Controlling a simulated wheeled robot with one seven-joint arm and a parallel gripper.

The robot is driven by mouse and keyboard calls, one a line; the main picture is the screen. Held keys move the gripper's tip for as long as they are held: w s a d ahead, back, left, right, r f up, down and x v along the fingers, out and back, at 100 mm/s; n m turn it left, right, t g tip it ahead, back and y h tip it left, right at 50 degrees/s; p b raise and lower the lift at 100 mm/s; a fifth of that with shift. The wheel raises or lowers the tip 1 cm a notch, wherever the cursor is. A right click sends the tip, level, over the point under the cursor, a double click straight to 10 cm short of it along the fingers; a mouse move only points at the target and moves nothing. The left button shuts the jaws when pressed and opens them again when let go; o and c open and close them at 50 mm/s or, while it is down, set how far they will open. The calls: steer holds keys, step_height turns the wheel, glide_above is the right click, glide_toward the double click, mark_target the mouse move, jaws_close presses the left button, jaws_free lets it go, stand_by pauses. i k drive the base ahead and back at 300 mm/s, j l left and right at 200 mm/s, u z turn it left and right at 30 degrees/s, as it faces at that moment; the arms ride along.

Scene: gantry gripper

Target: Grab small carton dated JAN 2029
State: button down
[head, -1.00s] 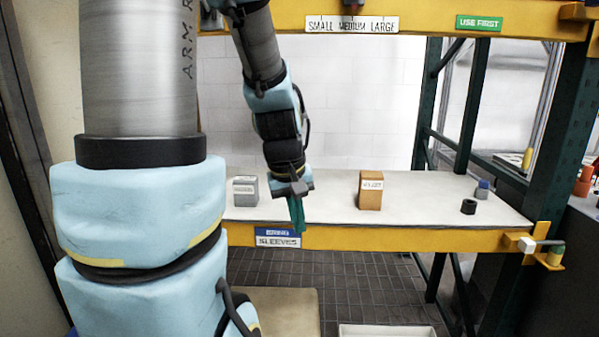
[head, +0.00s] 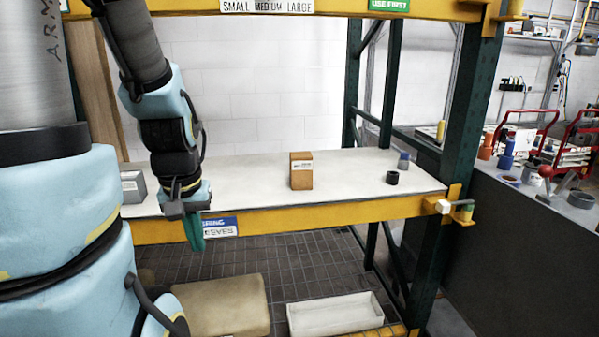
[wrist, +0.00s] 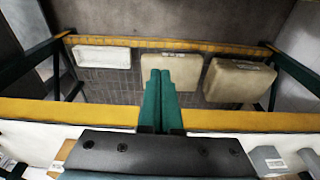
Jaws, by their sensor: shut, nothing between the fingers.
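A small brown carton (head: 301,172) with a white label stands upright on the white shelf, right of my gripper in the head view. The label's date is too small to read. A grey carton (head: 132,187) stands at the shelf's left end, partly cut off by my arm; it also shows in the wrist view (wrist: 268,160) at the lower right. My gripper (head: 194,238) points down in front of the shelf's yellow front beam, apart from both cartons. Its green fingers (wrist: 161,100) are together and empty in the wrist view.
A black ring (head: 392,178) and a small blue-grey item (head: 403,160) sit at the shelf's right end. Below are a tan box (head: 222,306) and a white tray (head: 336,314). A green upright (head: 462,120) stands at right. The shelf (head: 345,180) is clear between carton and ring.

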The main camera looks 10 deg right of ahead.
mark_target(301, 162)
steer(key=k+l+u, duration=0.1)
steer(key=l, duration=0.3)
steer(key=l+u, duration=0.1)
steer(key=l, duration=0.25)
steer(key=k+l+u, duration=0.1)
steer(key=l, duration=0.25)
steer(key=k+l+u, duration=0.15)
steer(key=l, duration=0.2)
steer(key=k+l+u, duration=0.1)
steer(key=l, duration=0.25)
steer(key=k+u, duration=0.1)
steer(key=u, duration=1.15)
